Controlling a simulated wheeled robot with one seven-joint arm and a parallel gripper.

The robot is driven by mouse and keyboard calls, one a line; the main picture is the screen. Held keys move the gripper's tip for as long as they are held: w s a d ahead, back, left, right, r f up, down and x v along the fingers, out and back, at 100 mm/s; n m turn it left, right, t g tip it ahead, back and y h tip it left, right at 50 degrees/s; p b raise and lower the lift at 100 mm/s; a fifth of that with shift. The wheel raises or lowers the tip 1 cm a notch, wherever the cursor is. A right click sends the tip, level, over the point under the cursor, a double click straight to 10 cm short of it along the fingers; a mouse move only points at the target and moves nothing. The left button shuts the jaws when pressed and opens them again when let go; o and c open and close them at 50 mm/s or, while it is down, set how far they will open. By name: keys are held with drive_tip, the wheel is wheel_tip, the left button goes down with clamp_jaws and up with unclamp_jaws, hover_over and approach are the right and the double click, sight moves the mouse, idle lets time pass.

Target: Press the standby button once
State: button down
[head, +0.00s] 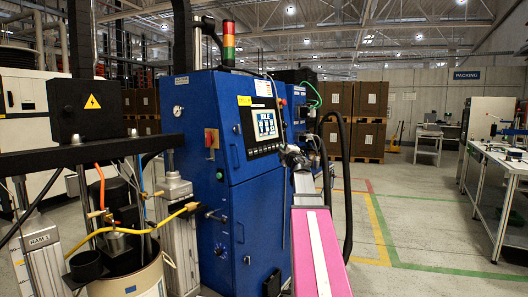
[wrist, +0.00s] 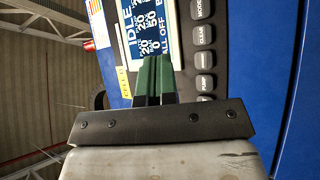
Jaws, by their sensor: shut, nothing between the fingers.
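The blue cabinet's control panel (head: 264,127) has a lit screen (head: 265,118), with a row of buttons below it. In the wrist view the panel appears turned sideways, with the screen (wrist: 150,30) reading IDLE and ALL OFF. Dark buttons run down its right side, including one labelled CLEAR (wrist: 203,34) and one labelled MODE (wrist: 203,8). I cannot make out which button is standby. My gripper (wrist: 154,60) is shut and empty, its green fingers in front of the screen's lower part in that view. Contact with the panel cannot be told. The gripper also shows by the panel in the head view (head: 287,151).
A red-handled switch (head: 211,139) is on the cabinet's left face. A drum (head: 130,278) with pump parts and hoses stands at the left. A black hose (head: 346,190) hangs right of my arm. A workbench (head: 505,160) stands far right; the floor between is clear.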

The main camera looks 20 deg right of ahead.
idle(0.3)
drive_tip(key=shift+w+a+f, duration=0.25)
drive_tip(key=shift+w+a, duration=0.65)
drive_tip(key=shift+w, duration=0.25)
drive_tip(key=shift+w+a+f, duration=0.3)
drive_tip(key=shift+w+a, duration=0.55)
drive_tip(key=shift+w, duration=0.3)
drive_tip(key=shift+w+a+f, duration=0.25)
drive_tip(key=shift+w+a, duration=0.65)
drive_tip(key=shift+w, duration=0.25)
drive_tip(key=shift+w+a, duration=0.25)
drive_tip(key=shift+w, duration=0.05)
drive_tip(key=shift+w+a+f, duration=0.15)
drive_tip(key=shift+w+a, duration=0.15)
drive_tip(key=shift+w, duration=0.05)
idle(0.5)
drive_tip(key=shift+s, duration=0.1)
drive_tip(key=shift+s+d, duration=0.55)
drive_tip(key=shift+s, duration=0.05)
idle(0.3)
drive_tip(key=shift+s+d+r, duration=0.2)
drive_tip(key=shift+s+d, duration=0.3)
drive_tip(key=shift+s, duration=0.15)
drive_tip(key=shift+s+d+r, duration=0.25)
drive_tip(key=shift+s+d, duration=0.25)
drive_tip(key=shift+s, duration=0.15)
drive_tip(key=shift+s+d+r, duration=0.2)
drive_tip(key=shift+s+d, duration=0.3)
drive_tip(key=shift+s, duration=0.15)
